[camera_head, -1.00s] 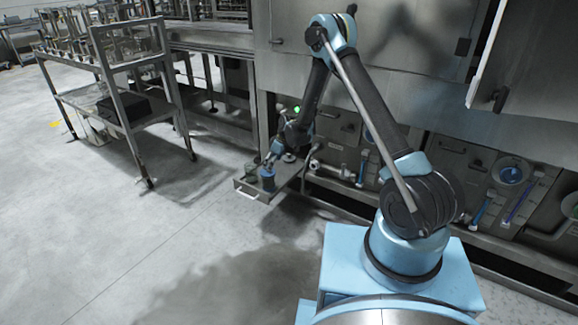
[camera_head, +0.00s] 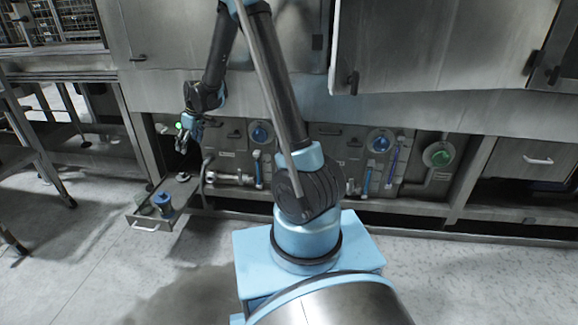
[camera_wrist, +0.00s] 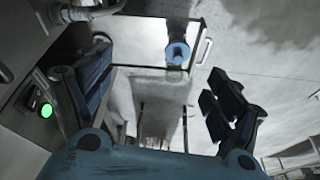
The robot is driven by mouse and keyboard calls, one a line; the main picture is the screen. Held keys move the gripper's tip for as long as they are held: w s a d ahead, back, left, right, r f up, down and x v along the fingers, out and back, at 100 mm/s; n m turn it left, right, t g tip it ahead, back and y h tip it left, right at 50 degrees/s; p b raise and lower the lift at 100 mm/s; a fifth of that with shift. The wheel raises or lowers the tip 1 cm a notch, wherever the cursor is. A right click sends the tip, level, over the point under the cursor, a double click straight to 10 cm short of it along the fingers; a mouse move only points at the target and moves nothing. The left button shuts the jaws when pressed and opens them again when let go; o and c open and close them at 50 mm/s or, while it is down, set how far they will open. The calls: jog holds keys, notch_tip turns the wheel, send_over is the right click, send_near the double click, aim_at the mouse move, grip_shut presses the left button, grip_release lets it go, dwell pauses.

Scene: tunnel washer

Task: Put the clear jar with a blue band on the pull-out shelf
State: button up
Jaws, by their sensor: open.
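The pull-out shelf (camera_head: 185,193) sticks out low from the machine front, left of centre in the head view. A small jar with blue (camera_head: 163,203) stands upright on its outer part, near the front handle. The jar (camera_wrist: 178,52) also shows in the wrist view, close to the handle end of the shelf (camera_wrist: 145,50). My gripper (camera_head: 188,138) is open, above and behind the jar and apart from it. Whether the jar's body is clear is hard to tell.
Pipes and a valve (camera_head: 232,178) sit just right of the shelf. Panels with blue dials (camera_head: 380,142) and a green dial (camera_head: 438,154) run along the machine. A metal rack (camera_head: 30,150) stands at the left. The floor before the shelf is clear.

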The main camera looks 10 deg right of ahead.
jog(key=s+d+r+m+h, duration=0.1)
jog(key=s+d+r+m, duration=0.2)
jog(key=s+d+r, duration=0.6)
jog(key=s+d+r+m+h, duration=0.15)
jog(key=s+d+r, duration=0.35)
jog(key=s+d, duration=0.5)
jog(key=s+d+f+m, duration=0.2)
jog(key=s+d+m, duration=0.1)
jog(key=s+d, duration=0.4)
jog(key=s+d+f+m, duration=0.3)
jog(key=s+d, duration=0.4)
jog(key=s, duration=0.7)
jog(key=shift+d+m+h, duration=0.2)
jog(key=shift+m+h, duration=0.25)
jog(key=shift+w+f, duration=0.15)
jog(key=shift+w, duration=0.25)
